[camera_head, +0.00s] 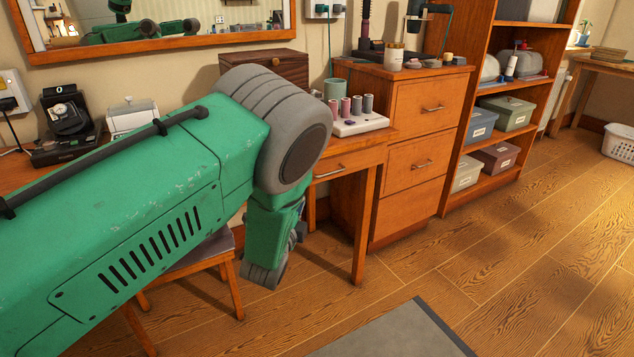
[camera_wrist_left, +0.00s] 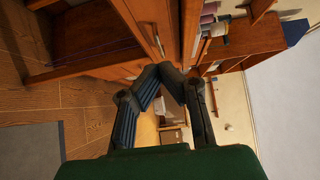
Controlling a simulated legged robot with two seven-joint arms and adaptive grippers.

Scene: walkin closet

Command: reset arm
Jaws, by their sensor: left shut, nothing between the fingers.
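My left arm comes in from the left in the head view as a large green link, with a grey elbow joint and a short lower part hanging down. The left gripper itself is hidden there. In the left wrist view my left gripper (camera_wrist_left: 165,72) shows two dark jointed fingers whose tips meet at the top. It is shut with nothing between the fingers. Beyond the tips are the wooden drawer fronts and the tabletop edge, seen sideways; the fingers look apart from them. My right gripper is in neither view.
A wooden dressing table (camera_head: 352,160) with spools on a white tray (camera_head: 360,125) stands behind my arm. A drawer cabinet (camera_head: 415,150) and shelves with boxes (camera_head: 509,113) stand to its right. A chair (camera_head: 228,287) is under my arm. A grey mat (camera_head: 400,335) lies on clear floor.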

